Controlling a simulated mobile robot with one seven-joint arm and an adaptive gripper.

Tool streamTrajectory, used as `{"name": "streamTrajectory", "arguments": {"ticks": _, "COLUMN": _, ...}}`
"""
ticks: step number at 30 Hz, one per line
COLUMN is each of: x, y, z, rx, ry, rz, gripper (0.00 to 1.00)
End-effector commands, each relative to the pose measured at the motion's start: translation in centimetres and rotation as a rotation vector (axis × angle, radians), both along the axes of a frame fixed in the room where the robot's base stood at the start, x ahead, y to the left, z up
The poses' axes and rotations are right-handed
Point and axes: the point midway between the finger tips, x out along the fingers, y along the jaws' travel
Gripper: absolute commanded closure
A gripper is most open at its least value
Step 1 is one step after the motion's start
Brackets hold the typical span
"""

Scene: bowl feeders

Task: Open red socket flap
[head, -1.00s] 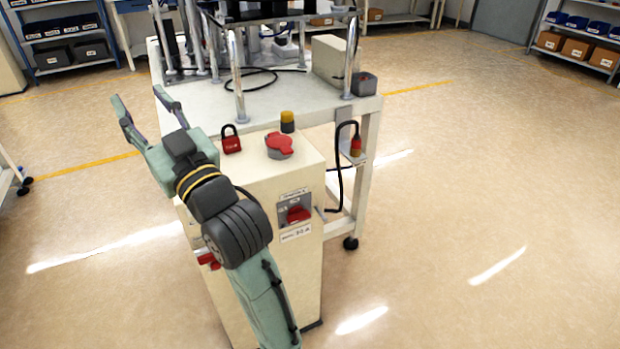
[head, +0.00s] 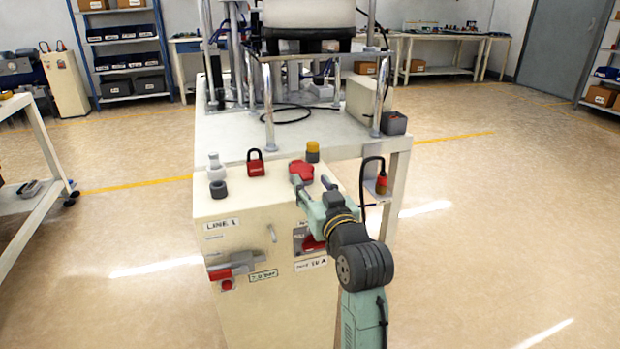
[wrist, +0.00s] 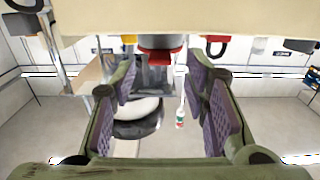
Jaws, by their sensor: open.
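The red socket flap (head: 301,170) sits on top of the cream cabinet (head: 240,208), near its right back part. It appears to lie down over its grey socket, whose lower part is hidden behind my gripper. In the wrist view the flap (wrist: 154,58) shows as a red edge against the grey socket body (wrist: 160,42), upper middle, seen upside down. My gripper (head: 312,187) is open and empty, with its fingers pointing at the flap from the front right. In the wrist view the flap appears between the two fingers but beyond their tips; I cannot tell if anything touches.
A red padlock (head: 255,164) stands left of the flap, and a yellow-topped grey part (head: 313,151) stands behind it. White and grey fittings (head: 217,178) are at the cabinet's left. The floor to the right is open.

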Motion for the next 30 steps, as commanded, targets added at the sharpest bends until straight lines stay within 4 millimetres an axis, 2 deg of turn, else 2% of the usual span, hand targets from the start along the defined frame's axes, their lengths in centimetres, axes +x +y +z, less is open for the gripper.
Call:
{"name": "streamTrajectory", "arguments": {"ticks": 3, "x": 1.6, "y": 0.6, "z": 0.1, "rx": 0.000, "ry": 0.001, "rz": 0.002, "gripper": 0.58}}
{"name": "streamTrajectory", "arguments": {"ticks": 6, "x": 2.3, "y": 0.8, "z": 0.1, "rx": -0.001, "ry": -0.001, "rz": 0.001, "gripper": 0.58}}
{"name": "streamTrajectory", "arguments": {"ticks": 17, "x": 2.7, "y": 0.9, "z": 0.0, "rx": -0.001, "ry": -0.001, "rz": 0.000, "gripper": 0.59}}
{"name": "streamTrajectory", "arguments": {"ticks": 30, "x": 2.7, "y": 0.9, "z": 0.0, "rx": -0.001, "ry": -0.001, "rz": 0.000, "gripper": 0.88}}
